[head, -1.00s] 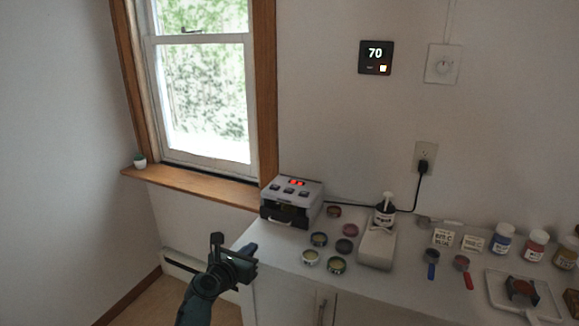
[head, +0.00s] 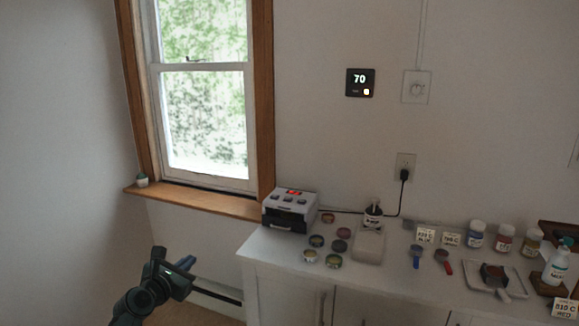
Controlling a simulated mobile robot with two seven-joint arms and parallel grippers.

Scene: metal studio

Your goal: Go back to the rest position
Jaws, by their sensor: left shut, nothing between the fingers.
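My left gripper (head: 186,266) is at the lower left in the head view, in front of the wall and left of the white counter (head: 268,250). It is shut and empty, apart from the counter and everything on it. My right gripper is not in view.
On the counter stand a grey device with a red display (head: 291,210), several small round tins (head: 333,261), a dispenser bottle (head: 373,215), jars (head: 505,240), scoops (head: 416,256) and a tray (head: 478,272). A window (head: 203,110) and its sill (head: 200,201) are behind. The floor left of the counter looks clear.

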